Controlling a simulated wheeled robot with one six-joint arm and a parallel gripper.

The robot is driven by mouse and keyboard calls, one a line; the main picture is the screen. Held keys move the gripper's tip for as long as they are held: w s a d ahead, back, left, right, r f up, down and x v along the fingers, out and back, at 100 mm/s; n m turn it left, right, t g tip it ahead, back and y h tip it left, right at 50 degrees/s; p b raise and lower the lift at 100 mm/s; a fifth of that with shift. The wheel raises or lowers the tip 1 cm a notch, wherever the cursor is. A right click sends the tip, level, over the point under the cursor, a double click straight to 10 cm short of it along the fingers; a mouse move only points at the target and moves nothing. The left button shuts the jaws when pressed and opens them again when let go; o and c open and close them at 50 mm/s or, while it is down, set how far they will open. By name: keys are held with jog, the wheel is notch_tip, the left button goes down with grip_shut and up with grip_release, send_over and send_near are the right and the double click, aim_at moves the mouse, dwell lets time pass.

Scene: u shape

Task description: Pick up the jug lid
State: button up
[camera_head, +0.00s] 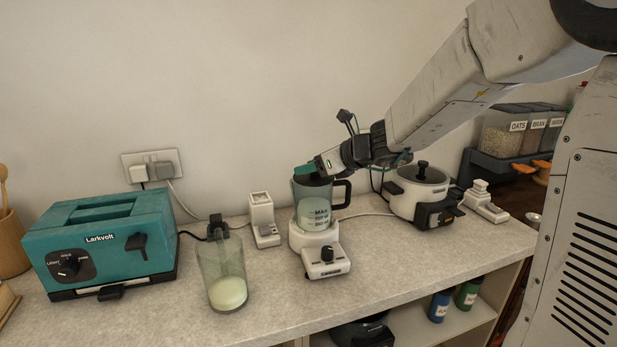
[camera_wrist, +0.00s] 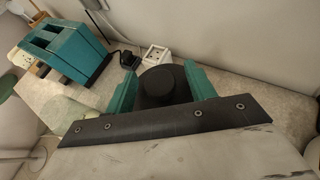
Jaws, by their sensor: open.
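The blender jug (camera_head: 314,208) stands upright on its white base (camera_head: 314,238) on the counter, with pale liquid inside. The dark jug lid shows in the wrist view as a round black knob (camera_wrist: 164,82) on a dark disc. My gripper (camera_head: 312,170) is at the top of the jug in the head view, where its teal fingers largely hide the lid. In the wrist view the teal fingers of my gripper (camera_wrist: 160,85) are apart, one on each side of the lid's knob. I cannot tell whether they touch the lid.
A teal toaster (camera_head: 105,240) and a glass of pale liquid (camera_head: 223,275) stand to the left. A small white device (camera_head: 263,220) is left of the jug. A white cooker (camera_head: 420,192) stands close on the right, under my arm. Cereal dispensers (camera_head: 508,133) are farther right.

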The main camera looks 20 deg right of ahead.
jog(key=c, duration=1.1)
jog(key=shift+r, duration=0.15)
jog(key=shift+c, duration=0.2)
